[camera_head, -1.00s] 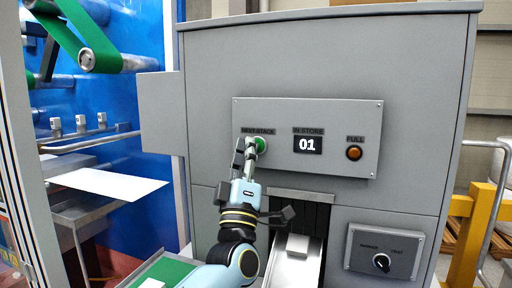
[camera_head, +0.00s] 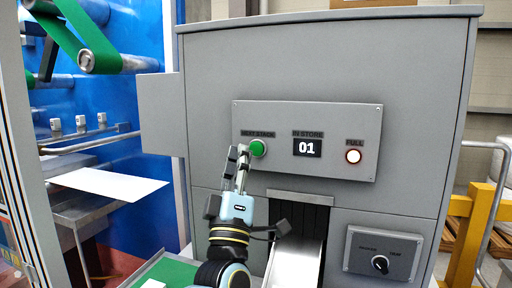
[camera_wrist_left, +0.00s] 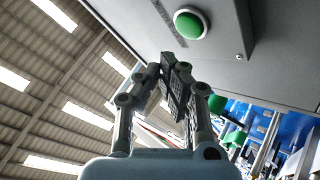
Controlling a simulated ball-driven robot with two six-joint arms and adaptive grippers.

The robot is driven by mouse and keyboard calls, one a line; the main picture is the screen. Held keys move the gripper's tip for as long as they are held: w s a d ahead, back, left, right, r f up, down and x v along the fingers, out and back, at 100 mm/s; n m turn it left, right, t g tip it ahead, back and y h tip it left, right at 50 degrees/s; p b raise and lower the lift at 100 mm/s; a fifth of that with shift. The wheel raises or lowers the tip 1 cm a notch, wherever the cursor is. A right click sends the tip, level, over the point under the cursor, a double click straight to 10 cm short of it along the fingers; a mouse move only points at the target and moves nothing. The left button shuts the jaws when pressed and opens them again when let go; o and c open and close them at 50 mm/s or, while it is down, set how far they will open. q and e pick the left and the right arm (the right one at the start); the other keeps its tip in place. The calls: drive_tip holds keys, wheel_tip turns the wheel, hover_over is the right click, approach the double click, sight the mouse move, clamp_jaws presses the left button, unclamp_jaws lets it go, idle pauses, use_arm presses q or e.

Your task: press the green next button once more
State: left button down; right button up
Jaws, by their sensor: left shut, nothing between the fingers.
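The green button (camera_head: 258,148) sits in a light ring under the "NEXT STACK" label on the grey control panel (camera_head: 325,168). It also shows in the left wrist view (camera_wrist_left: 189,24), uncovered. My left gripper (camera_head: 240,154) is shut and empty, its fingertips just left of the button in the head view. In the left wrist view its fingers (camera_wrist_left: 172,66) are together and apart from the button. The "IN STORE" display (camera_head: 307,147) reads 01. The "FULL" lamp (camera_head: 353,156) is lit bright. My right gripper is not in view.
A chute (camera_head: 295,262) below the panel looks empty. A knob plate (camera_head: 383,255) is at the lower right. A white sheet (camera_head: 108,184) lies at the left, near green rollers (camera_head: 100,60). A yellow rail (camera_head: 472,230) stands at the right.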

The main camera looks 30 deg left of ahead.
use_arm(q)
drive_tip(key=s, duration=0.3)
drive_tip(key=shift+d+p, duration=0.3)
drive_tip(key=shift+d, duration=0.05)
idle(0.6)
